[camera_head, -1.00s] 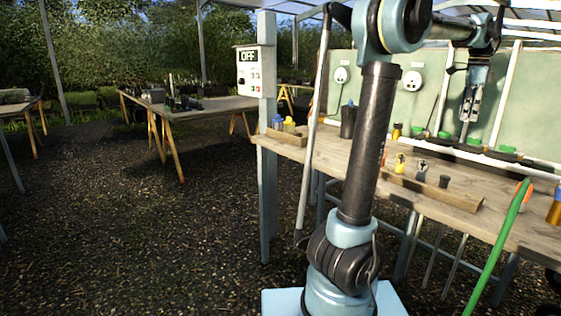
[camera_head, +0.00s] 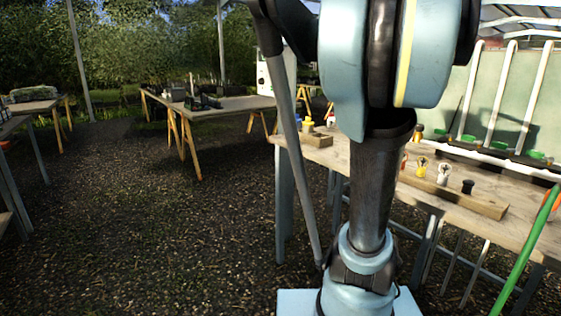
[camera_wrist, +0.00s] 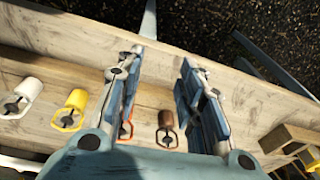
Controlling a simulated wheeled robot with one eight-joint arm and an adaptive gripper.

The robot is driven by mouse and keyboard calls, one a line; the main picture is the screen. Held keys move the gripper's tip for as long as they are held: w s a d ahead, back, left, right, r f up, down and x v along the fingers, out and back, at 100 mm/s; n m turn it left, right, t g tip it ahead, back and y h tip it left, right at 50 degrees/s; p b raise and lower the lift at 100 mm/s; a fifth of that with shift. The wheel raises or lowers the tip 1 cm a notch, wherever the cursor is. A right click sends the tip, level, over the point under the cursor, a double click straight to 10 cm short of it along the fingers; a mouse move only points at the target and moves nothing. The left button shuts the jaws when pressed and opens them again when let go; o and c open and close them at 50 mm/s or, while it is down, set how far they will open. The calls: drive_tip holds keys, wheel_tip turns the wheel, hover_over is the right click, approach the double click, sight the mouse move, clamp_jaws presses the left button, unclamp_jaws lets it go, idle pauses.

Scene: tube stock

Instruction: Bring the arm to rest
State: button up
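My gripper (camera_wrist: 160,72) shows in the wrist camera with its two fingers well apart and nothing between them. It is above the wooden workbench (camera_wrist: 60,38), with several small looped pieces below it. A brown one (camera_wrist: 166,120) shows between the fingers, lower down. A yellow one (camera_wrist: 76,98) and a white one (camera_wrist: 30,88) lie to the left, and an orange one is partly hidden by the left finger. In the head view my arm is folded close to the camera and hides the gripper.
The workbench (camera_head: 470,218) runs along the right, with a wooden strip (camera_head: 455,196) holding small pieces. A green pole (camera_head: 525,255) stands in front of it. Another table (camera_head: 235,105) is farther back. The gravel floor (camera_head: 130,240) on the left is open.

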drive_tip(key=s+a+f+n, duration=0.5)
drive_tip(key=s+a+f, duration=0.1)
drive_tip(key=f, duration=0.3)
drive_tip(key=s+a+f+n+t, duration=0.1)
drive_tip(key=s+a+f+n, duration=0.3)
drive_tip(key=s+a+f, duration=0.3)
wheel_tip(320, 180, down, 2)
drive_tip(key=shift+f+n+y, duration=0.25)
drive_tip(key=shift+n+y, duration=0.05)
drive_tip(key=shift+n, duration=0.1)
drive_tip(key=shift+w, duration=0.1)
drive_tip(key=shift+w+f, duration=0.2)
drive_tip(key=shift+w, duration=0.15)
drive_tip(key=shift+s+a, duration=0.1)
